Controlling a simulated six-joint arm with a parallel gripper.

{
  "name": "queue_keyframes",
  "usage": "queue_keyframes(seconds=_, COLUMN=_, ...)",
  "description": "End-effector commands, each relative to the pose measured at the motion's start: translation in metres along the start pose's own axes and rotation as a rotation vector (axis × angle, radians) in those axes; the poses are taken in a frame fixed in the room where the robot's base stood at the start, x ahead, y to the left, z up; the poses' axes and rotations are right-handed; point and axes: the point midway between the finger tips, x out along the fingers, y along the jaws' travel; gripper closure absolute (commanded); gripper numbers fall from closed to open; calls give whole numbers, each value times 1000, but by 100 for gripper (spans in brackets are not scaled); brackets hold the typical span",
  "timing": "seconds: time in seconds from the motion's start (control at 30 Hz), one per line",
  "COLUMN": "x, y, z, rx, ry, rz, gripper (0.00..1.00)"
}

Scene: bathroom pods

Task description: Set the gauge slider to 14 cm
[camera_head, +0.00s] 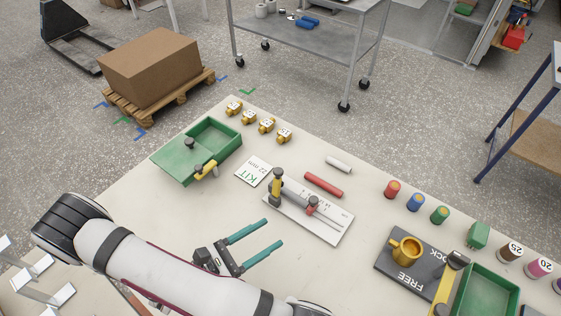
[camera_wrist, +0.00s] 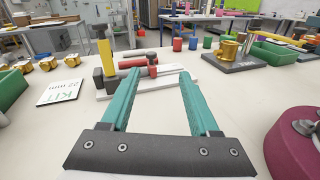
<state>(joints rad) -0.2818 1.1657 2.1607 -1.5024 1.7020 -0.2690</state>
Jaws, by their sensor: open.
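The gauge is a white plate (camera_head: 330,230) with a printed scale and a dark rail, lying on the table. A yellow and dark upright post (camera_head: 276,187) stands at its left end; it also shows in the wrist view (camera_wrist: 107,58). A small red slider (camera_head: 312,205) with a dark knob sits on the rail, to the right of the post. It shows beyond the fingertips in the wrist view (camera_wrist: 152,66). I cannot read its exact setting. My gripper (camera_head: 275,233) has two teal fingers, open and empty, in front of the gauge and apart from the slider.
A red cylinder (camera_head: 324,184) and a white one (camera_head: 338,164) lie behind the gauge. A KIT 22 mm card (camera_head: 253,171) and green bin (camera_head: 190,163) are left. A yellow mug (camera_head: 405,251) stands on a dark plate at right. Several yellow blocks line the back edge.

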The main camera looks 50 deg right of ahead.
Motion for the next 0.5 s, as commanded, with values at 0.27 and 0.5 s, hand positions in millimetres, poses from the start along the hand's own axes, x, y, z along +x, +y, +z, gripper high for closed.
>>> queue_keyframes(seconds=0.27, x=26, y=4, z=-19, rx=-103, ry=-48, rz=96, gripper=38)
queue_keyframes(seconds=0.5, x=98, y=9, z=-16, rx=-100, ry=-45, rz=86, gripper=38)
